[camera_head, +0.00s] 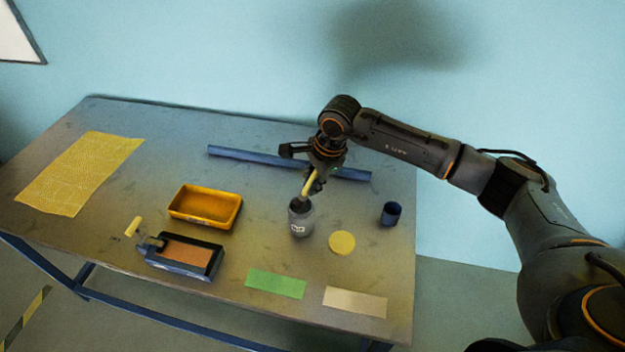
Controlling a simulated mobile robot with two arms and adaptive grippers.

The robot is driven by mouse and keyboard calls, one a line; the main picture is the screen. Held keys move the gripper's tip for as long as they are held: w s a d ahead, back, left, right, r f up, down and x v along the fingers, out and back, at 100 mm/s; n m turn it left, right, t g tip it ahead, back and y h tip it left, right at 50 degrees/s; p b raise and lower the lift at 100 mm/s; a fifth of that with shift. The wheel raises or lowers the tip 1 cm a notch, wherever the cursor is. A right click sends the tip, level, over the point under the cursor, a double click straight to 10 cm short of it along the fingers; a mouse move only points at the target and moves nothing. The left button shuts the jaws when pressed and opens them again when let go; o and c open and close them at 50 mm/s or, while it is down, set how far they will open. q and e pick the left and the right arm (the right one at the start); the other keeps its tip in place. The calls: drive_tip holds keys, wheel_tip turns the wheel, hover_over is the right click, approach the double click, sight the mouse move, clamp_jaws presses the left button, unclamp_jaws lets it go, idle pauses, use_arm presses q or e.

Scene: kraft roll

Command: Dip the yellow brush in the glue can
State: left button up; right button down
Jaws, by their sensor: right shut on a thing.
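The yellow brush (310,183) is in my right gripper (317,180), which is shut on it. The brush points down and its lower end meets the mouth of the grey glue can (301,220). The can stands upright on the table, right of its middle. How deep the brush reaches into the can is hidden. My left gripper is not in view.
An orange tray (206,222), a dark framed pad (184,256) and a blue bar (245,156) lie around the can. A yellow disc (342,243) and blue cup (390,214) stand right. Green (275,285) and beige strips (355,302) lie in front.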

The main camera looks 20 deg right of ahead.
drive_tip(key=shift+f, duration=0.1)
idle(0.6)
drive_tip(key=shift+f+b, duration=0.4)
drive_tip(key=shift+b, duration=0.1)
drive_tip(key=shift+s+f+b, duration=0.15)
drive_tip(key=shift+b, duration=0.25)
idle(1.7)
drive_tip(key=shift+r+p, duration=0.55)
drive_tip(key=shift+r, duration=0.55)
drive_tip(key=shift+r+p, duration=0.9)
drive_tip(key=shift+r, duration=1.6)
